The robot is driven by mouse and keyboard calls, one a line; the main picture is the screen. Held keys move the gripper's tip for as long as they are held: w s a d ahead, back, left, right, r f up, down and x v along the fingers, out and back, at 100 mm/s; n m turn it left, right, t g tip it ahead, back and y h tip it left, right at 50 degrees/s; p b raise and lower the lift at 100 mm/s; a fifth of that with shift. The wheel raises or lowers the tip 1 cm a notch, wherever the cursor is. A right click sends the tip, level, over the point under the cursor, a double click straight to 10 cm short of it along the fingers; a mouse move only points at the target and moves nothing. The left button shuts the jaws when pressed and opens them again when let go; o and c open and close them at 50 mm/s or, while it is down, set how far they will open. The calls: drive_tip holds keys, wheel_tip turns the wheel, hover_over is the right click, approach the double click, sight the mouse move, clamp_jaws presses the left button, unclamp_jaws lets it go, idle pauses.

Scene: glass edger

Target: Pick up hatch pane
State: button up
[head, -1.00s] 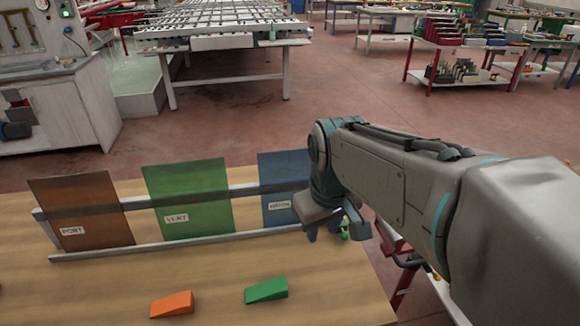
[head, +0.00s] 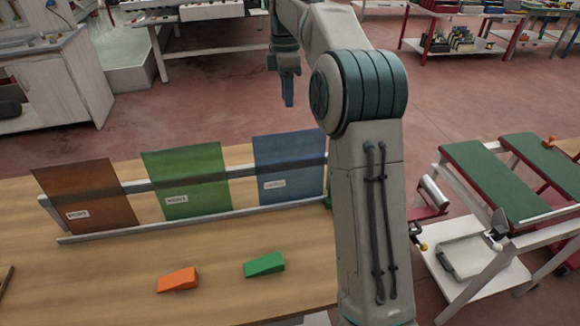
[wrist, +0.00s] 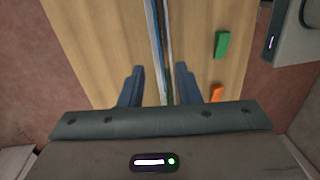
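The blue pane (head: 289,165) stands upright at the right end of a rack. Its small label is blurred but seems to read HATCH. A green pane (head: 185,170) labelled VENT and a brown pane (head: 85,190) labelled PORT stand to its left. My gripper (head: 288,102) is raised above the rack, pointing down, apart from the panes. In the wrist view its two fingers (wrist: 159,72) are spread and empty, with the rack line and thin pane edges below, between them. A thin blue edge (wrist: 158,30) shows there.
The rack (head: 150,225) stands on a wooden table. An orange wedge (head: 178,280) and a green wedge (head: 264,264) lie in front of it. A cart with green-topped boards (head: 490,180) stands at the right. The table front is mostly clear.

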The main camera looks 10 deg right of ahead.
hover_over(290, 145)
drive_tip(key=w, duration=0.1)
wheel_tip(290, 145, down, 8)
drive_tip(key=f, duration=0.1)
drive_tip(key=shift+n, duration=0.3)
drive_tip(key=shift+s+f+p, duration=0.15)
drive_tip(key=shift+f, duration=1.05)
drive_tip(key=shift+s+f+p, duration=0.15)
drive_tip(key=shift+f, duration=1)
drive_tip(key=shift+c, duration=0.3)
clamp_jaws()
drive_tip(key=shift+r, duration=0.1)
